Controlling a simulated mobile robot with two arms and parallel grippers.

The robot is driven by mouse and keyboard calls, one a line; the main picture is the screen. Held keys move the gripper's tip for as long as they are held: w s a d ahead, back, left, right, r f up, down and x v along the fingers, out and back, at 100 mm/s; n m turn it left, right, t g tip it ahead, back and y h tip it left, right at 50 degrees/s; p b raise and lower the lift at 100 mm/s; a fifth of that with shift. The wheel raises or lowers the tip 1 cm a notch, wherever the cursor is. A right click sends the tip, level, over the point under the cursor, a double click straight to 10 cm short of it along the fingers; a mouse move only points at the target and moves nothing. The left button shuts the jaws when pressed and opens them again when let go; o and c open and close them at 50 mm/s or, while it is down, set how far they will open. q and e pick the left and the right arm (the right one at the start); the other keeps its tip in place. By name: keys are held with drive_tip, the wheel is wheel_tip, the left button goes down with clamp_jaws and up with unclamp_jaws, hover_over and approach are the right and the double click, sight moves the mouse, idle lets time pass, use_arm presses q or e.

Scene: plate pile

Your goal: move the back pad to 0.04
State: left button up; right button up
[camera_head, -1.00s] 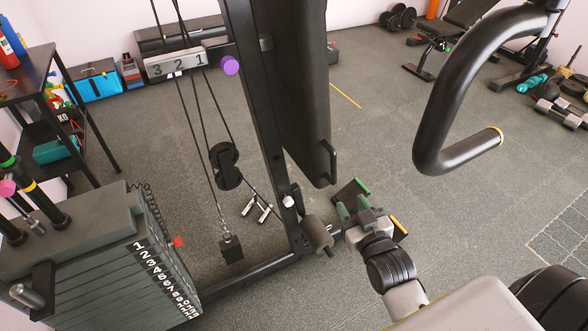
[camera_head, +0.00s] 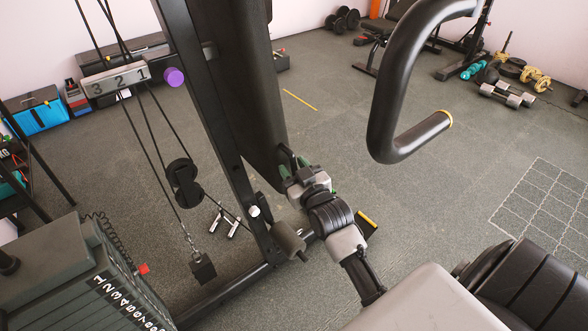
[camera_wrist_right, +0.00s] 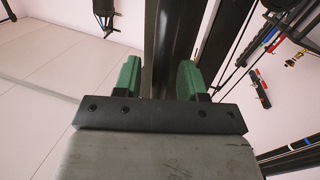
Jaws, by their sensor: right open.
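The back pad (camera_head: 237,85) is a tall dark slab beside the machine's black upright post (camera_head: 198,90). A purple knob (camera_head: 174,77) and a plate marked 3 2 1 (camera_head: 115,79) are on the post's left. My right gripper (camera_head: 292,160) is at the pad's lower right edge, where the pad's handle is hidden from view. In the right wrist view the right gripper (camera_wrist_right: 159,78) has its green fingers apart, with a dark upright part seen between them. I cannot tell whether it touches the pad. My left gripper is not in view.
A weight stack (camera_head: 85,285) stands at lower left, with a cable pulley (camera_head: 184,183) beside it. A curved black handle bar (camera_head: 385,110) hangs right of the pad. A grey roller (camera_head: 288,239) sits low by the post. Floor at right is fairly clear.

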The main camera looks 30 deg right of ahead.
clamp_jaws()
drive_tip(key=shift+d, duration=0.15)
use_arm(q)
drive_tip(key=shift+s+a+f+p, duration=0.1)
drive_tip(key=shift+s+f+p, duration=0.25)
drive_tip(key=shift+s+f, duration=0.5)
use_arm(e)
drive_tip(key=d, duration=0.3)
drive_tip(key=shift+w+d, duration=0.15)
drive_tip(key=shift+d, duration=0.25)
unclamp_jaws()
